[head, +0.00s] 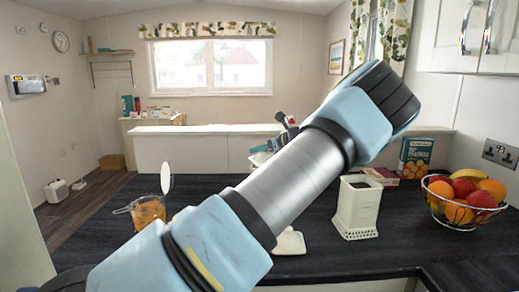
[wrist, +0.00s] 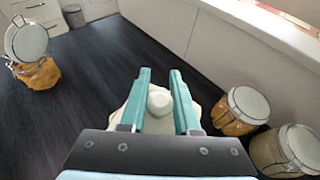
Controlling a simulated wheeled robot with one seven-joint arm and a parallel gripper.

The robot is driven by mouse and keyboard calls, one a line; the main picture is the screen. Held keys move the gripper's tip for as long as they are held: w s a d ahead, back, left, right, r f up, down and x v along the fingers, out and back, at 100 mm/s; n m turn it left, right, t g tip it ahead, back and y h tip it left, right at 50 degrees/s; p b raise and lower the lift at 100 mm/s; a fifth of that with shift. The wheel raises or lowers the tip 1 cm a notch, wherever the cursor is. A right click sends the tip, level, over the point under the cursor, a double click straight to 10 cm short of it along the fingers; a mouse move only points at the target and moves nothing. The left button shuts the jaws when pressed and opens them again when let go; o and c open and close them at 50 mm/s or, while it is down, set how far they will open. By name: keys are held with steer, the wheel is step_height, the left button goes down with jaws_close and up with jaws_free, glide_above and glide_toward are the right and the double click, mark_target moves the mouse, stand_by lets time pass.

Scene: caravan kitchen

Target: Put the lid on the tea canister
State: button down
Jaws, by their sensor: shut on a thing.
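The tea canister (head: 357,207) is a cream, square, upright box on the dark counter, right of my arm in the head view. Its top looks open and dark inside. The cream lid (wrist: 122,114) shows in the wrist view, with its round knob (wrist: 159,101) between the two teal fingers of my gripper (wrist: 160,88). My gripper is shut on the knob. In the head view, my arm hides most of the gripper; a bit of the pale lid (head: 260,157) shows left of the arm, near the low back wall and apart from the canister.
A glass jar with its lid raised (head: 149,210) stands at the left. A small white dish (head: 290,242) lies left of the canister. A fruit bowl (head: 465,205) and a box (head: 414,158) stand to the right. Two jars (wrist: 240,110) (wrist: 285,150) stand beside my gripper.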

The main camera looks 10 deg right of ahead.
steer(key=shift+f, duration=0.55)
steer(key=c, duration=0.9)
jaws_free()
steer(key=p+v, duration=0.5)
steer(key=v, duration=0.6)
